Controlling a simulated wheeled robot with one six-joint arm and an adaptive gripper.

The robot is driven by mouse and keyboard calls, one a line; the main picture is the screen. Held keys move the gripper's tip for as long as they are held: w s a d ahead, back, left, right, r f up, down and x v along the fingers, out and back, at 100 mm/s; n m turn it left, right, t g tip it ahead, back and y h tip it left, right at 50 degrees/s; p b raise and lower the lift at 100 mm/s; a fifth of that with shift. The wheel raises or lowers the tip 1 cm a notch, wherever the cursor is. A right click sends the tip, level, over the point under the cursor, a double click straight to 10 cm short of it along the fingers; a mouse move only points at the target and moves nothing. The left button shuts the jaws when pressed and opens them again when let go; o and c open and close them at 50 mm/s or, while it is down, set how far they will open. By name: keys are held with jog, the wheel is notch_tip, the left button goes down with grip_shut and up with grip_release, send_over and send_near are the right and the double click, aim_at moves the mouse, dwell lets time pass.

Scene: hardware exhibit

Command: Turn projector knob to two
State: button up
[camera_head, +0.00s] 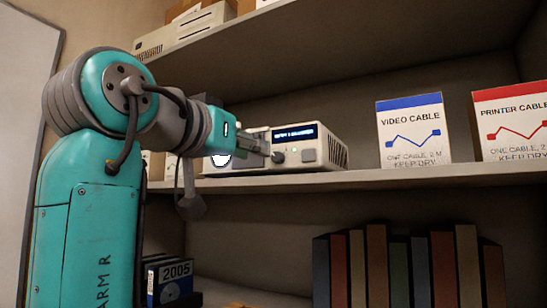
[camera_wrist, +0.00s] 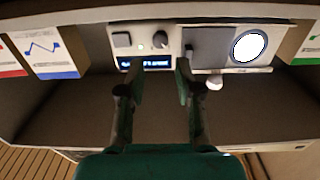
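The projector (camera_head: 325,150) is a pale box on the shelf, with a lit blue display (camera_head: 295,133) on its front; its text is too small to read. It shows upside down in the wrist view, with the dark round knob (camera_wrist: 160,40) beside a small green light and a dark square button (camera_wrist: 122,40). The knob's setting cannot be made out. My gripper (camera_head: 265,148) is in front of the projector's face. In the wrist view its two fingers (camera_wrist: 157,68) are spread apart with nothing between them, around the display's edges, and the knob lies just beyond the fingertips.
A bright round lens (camera_wrist: 248,46) sits on the panel beside the knob. A video cable box (camera_head: 413,130) and a printer cable box (camera_head: 511,120) stand right of the projector. The upper shelf (camera_head: 350,62) hangs above, and books (camera_head: 410,265) stand below.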

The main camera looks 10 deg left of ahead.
aim_at(276, 158)
jog(key=x, duration=0.8)
jog(key=shift+f, duration=0.1)
grip_shut()
